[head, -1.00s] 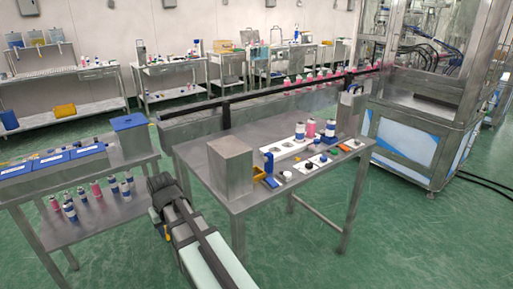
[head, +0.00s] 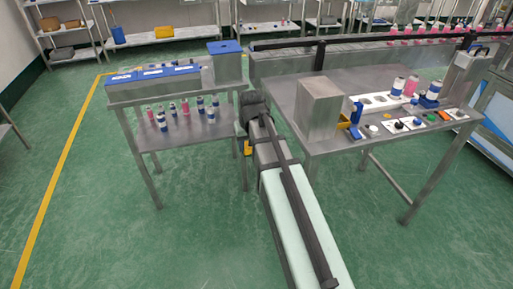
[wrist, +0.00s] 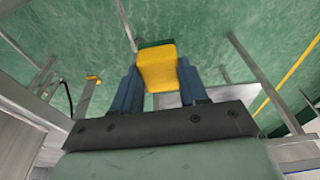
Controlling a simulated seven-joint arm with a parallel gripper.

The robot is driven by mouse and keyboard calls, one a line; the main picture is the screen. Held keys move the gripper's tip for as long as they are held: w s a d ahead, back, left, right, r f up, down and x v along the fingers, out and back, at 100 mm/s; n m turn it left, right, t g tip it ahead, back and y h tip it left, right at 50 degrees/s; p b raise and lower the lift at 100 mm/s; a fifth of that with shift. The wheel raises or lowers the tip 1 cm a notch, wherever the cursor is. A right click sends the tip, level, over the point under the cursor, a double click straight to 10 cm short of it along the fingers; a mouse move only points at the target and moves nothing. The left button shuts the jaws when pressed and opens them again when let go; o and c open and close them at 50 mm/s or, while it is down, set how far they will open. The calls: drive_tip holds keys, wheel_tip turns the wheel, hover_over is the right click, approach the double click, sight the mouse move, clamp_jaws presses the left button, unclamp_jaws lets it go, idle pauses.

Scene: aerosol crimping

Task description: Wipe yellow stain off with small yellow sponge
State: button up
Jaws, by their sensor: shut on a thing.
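A small yellow sponge (wrist: 158,68) with a dark green layer along its far edge sits between the two blue fingers of my gripper (wrist: 157,82) in the wrist view. The fingers are shut on its sides. In the head view a small yellow patch, likely the sponge (head: 247,147), shows under my wrist. It is off the floor, in the gap between the two metal tables. My gripper is mostly hidden there by my own arm.
The right steel table (head: 352,88) holds a metal box (head: 319,107), a yellow holder (head: 343,121), bottles and a row of buttons. The left table (head: 186,137) carries blue-lidded boxes (head: 155,75) above several bottles on its lower shelf. Green floor is open in front.

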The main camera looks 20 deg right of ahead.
drive_tip(key=w+d+r+n, duration=0.1)
drive_tip(key=w+d+r, duration=0.4)
drive_tip(key=w+d, duration=0.5)
drive_tip(key=w+d+r, duration=0.5)
drive_tip(key=w+d, duration=0.4)
drive_tip(key=w+d+r+n, duration=0.1)
drive_tip(key=w+d+r, duration=0.4)
drive_tip(key=w+d, duration=0.5)
drive_tip(key=s+d+f+m, duration=0.2)
drive_tip(key=s+d, duration=2.7)
drive_tip(key=shift+w+d+f, duration=0.1)
drive_tip(key=shift+w+f, duration=0.05)
drive_tip(key=shift+f, duration=2.85)
drive_tip(key=shift+f, duration=1)
